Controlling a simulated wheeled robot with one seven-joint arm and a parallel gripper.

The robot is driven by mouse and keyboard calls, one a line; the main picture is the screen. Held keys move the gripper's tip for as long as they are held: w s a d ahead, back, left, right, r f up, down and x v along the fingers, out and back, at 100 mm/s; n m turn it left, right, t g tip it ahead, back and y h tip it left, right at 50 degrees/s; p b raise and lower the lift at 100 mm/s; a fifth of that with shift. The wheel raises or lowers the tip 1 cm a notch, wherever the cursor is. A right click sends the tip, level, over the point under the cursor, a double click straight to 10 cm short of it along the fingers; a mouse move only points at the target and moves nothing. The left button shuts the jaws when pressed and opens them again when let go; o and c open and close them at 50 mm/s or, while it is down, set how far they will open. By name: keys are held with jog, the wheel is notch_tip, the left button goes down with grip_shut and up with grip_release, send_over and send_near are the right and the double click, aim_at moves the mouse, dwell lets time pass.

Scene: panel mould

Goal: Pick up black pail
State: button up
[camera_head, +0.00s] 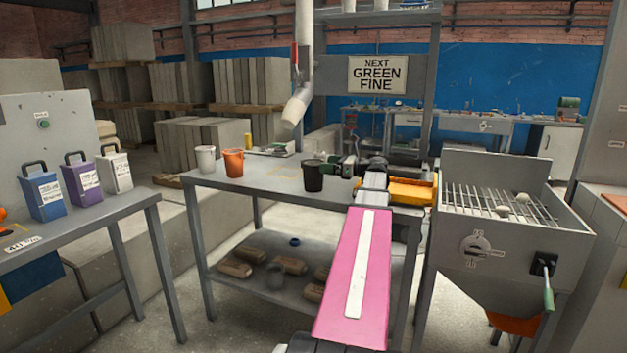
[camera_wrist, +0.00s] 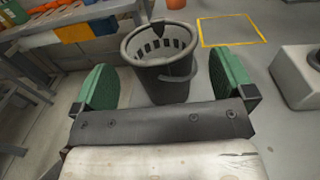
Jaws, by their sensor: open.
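The black pail (camera_head: 314,176) stands upright on the grey metal table (camera_head: 275,200), towards its right half. In the wrist view the black pail (camera_wrist: 161,58) shows just beyond my gripper, with its open top and slotted inner wall visible. My gripper (camera_wrist: 165,88) is open, with green pads to the left and right of the pail's lower part; nothing is held. In the head view my gripper (camera_head: 345,162) is right of the pail, partly hidden by my arm.
An orange pail (camera_head: 234,163) and a white pail (camera_head: 206,159) stand left on the same table. A yellow outlined square is marked on its top. A hopper with a grate (camera_head: 500,201) stands right. Several coloured containers stand on the left bench (camera_head: 100,215).

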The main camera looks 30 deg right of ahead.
aim_at(304, 162)
jog(key=shift+x, duration=2.7)
jog(key=shift+s+a, duration=0.1)
jog(key=shift+s, duration=0.05)
jog(key=c, duration=0.9)
